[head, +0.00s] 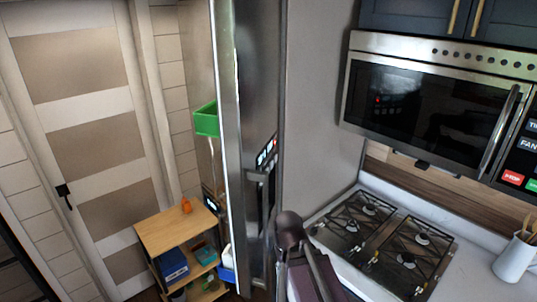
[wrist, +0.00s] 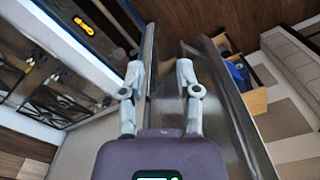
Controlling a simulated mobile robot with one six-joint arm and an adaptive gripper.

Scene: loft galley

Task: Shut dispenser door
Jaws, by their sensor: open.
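The tall steel dispenser door (head: 257,60) stands open in the head view, seen nearly edge-on, with its pale inner edge toward the left. A dark panel and a vertical handle (head: 265,205) are on its outer face. My gripper (wrist: 160,78) is open in the wrist view, its two grey fingers apart and nothing clearly held between them. Steel surfaces of the door (wrist: 232,110) lie just beyond and beside the fingers. I cannot tell whether they touch. In the head view my dark arm shows low, right of the handle, and hides my fingertips.
A green bin (head: 206,119) sits at the door's inner side. A wooden shelf unit (head: 177,232) with blue items stands left of the door. The gas hob (head: 385,240) and microwave (head: 432,95) are at right. A white jug (head: 514,258) holds utensils.

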